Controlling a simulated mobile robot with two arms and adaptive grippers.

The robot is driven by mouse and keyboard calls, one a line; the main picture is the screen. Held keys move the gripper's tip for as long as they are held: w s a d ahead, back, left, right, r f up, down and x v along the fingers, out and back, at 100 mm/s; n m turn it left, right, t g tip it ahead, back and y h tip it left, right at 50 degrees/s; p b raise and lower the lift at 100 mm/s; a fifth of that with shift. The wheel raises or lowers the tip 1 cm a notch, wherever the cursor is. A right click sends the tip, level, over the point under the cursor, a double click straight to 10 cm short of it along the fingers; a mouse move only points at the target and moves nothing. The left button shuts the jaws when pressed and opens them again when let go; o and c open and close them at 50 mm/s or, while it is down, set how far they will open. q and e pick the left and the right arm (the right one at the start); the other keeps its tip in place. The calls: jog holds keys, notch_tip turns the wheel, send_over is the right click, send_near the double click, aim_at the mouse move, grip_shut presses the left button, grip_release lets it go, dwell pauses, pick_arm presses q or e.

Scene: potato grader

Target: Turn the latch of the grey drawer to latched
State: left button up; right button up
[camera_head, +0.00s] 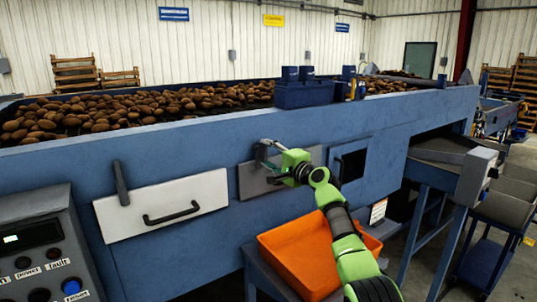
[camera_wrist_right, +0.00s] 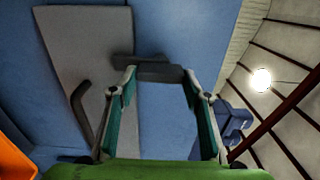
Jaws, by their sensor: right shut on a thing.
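The grey drawer (camera_head: 250,183) is a darker grey front in the blue machine's side, partly behind my right gripper (camera_head: 266,152). Its front (camera_wrist_right: 75,50) and black handle (camera_wrist_right: 82,112) also show in the right wrist view. The latch (camera_wrist_right: 156,72) is a dark bar at the drawer's edge, lying across between the fingertips of my right gripper (camera_wrist_right: 160,80). The right gripper is shut on the latch, with its fingers apart by the bar's length. In the head view the gripper hides most of the latch. My left gripper is not in view.
A white drawer (camera_head: 152,209) with a black handle and its own dark latch (camera_head: 121,183) is on the left. An orange bin (camera_head: 290,262) stands below my right arm. A control panel (camera_head: 45,255) is at the lower left. A dark square opening (camera_head: 352,166) is to the right.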

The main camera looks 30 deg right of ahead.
jog(key=o, duration=1.6)
jog(key=shift+d, duration=0.1)
jog(key=shift+s, duration=0.1)
jog(key=s, duration=0.4)
jog(key=s+d, duration=0.1)
jog(key=s, duration=0.6)
jog(key=shift+s+d, duration=0.3)
jog(key=shift+s, duration=0.05)
